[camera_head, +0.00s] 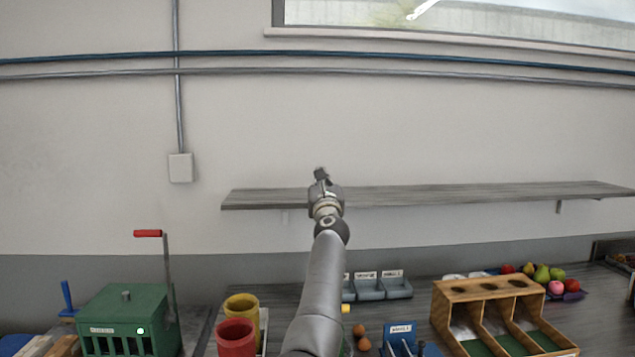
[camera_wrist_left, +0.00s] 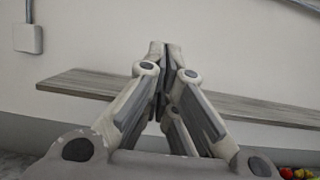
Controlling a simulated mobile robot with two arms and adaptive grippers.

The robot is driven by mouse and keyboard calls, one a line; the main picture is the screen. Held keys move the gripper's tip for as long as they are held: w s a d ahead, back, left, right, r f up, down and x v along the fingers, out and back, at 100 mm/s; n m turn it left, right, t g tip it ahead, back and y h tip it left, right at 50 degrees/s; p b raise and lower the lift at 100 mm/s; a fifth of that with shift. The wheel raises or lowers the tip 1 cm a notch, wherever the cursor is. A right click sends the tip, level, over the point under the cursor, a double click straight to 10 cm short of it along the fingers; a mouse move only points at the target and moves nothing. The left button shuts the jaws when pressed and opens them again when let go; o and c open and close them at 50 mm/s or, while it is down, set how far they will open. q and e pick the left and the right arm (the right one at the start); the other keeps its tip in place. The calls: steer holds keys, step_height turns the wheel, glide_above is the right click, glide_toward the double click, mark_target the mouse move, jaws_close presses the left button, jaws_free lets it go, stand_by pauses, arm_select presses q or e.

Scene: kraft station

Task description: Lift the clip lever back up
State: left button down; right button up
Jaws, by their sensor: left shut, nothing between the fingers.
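My left gripper (camera_head: 321,172) is raised in front of the wall shelf, and its arm comes up from the bottom middle. In the left wrist view, its fingers (camera_wrist_left: 165,48) are shut with nothing between them. A green box (camera_head: 125,310) at the lower left has a grey upright lever with a red handle (camera_head: 148,233). A blue upright handle (camera_head: 67,295) stands left of it. A blue labelled holder (camera_head: 401,338) is partly cut off at the bottom edge. I cannot tell which part is the clip lever. My gripper is far from all of these. My right gripper is not in view.
A long grey shelf (camera_head: 450,195) runs along the wall behind my gripper. Red (camera_head: 236,338) and yellow (camera_head: 240,306) cups, grey bins (camera_head: 383,287), a wooden divided box (camera_head: 500,290) and fruit (camera_head: 542,274) crowd the bench. My arm hides part of the bench.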

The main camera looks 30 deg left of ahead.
arm_select(q)
steer(key=shift+w+f, duration=0.1)
steer(key=shift+w, duration=0.1)
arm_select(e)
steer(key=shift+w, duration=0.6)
